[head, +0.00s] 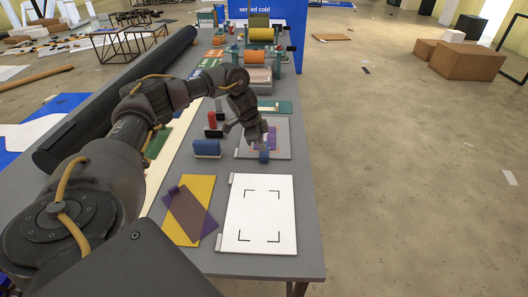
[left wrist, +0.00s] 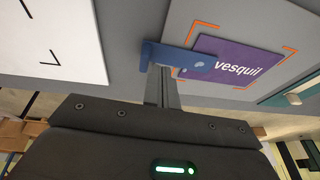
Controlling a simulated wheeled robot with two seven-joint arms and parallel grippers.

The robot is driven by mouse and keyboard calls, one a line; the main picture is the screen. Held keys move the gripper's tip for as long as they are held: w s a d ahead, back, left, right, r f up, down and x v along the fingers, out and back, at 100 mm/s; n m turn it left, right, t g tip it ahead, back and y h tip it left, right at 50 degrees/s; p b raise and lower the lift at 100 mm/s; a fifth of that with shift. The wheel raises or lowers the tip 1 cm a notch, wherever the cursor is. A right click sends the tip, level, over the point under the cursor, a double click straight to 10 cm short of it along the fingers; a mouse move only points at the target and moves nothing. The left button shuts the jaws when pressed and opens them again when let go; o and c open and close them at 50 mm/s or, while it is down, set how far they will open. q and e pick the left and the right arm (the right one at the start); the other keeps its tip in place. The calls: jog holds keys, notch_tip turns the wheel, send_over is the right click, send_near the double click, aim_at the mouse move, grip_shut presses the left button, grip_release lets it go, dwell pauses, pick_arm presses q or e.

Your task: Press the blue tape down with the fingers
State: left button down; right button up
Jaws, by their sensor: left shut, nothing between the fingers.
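The blue tape (left wrist: 185,60) lies over the edge of a purple card (left wrist: 238,62) lettered "vesquil", seen in the left wrist view. One end of the tape reaches onto the grey surface beside the card. My left gripper (head: 263,143) is shut and empty, pointing down at the tape. In the left wrist view its fingers (left wrist: 162,88) end at the tape's near end; whether they touch it I cannot tell. In the head view the tape (head: 264,156) shows just below the fingertips, and the purple card is partly hidden by the gripper. My right gripper is not in view.
A white panel with black corner marks (head: 260,222) lies in front. Left of it are a yellow sheet (head: 200,188) and a translucent purple sheet (head: 189,212). A blue block (head: 207,148) and a red-handled tool (head: 211,119) stand close left of my gripper. Roller machines stand farther back.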

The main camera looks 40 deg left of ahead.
pick_arm(q)
jog(key=w+a+r, duration=0.1)
jog(key=w+a+r+p, duration=0.1)
jog(key=w, duration=0.1)
jog(key=shift+w+a+r+p, duration=0.15)
jog(key=shift+a+r+p, duration=0.05)
jog(key=shift+r+p, duration=0.15)
jog(key=shift+w+a+r, duration=0.2)
jog(key=shift+w+a, duration=0.05)
jog(key=shift+w, duration=0.1)
jog(key=shift+f, duration=0.2)
jog(key=shift+w+a+f+b, duration=0.15)
jog(key=shift+f+b, duration=1.1)
jog(key=shift+f, duration=1.35)
jog(key=shift+f, duration=0.15)
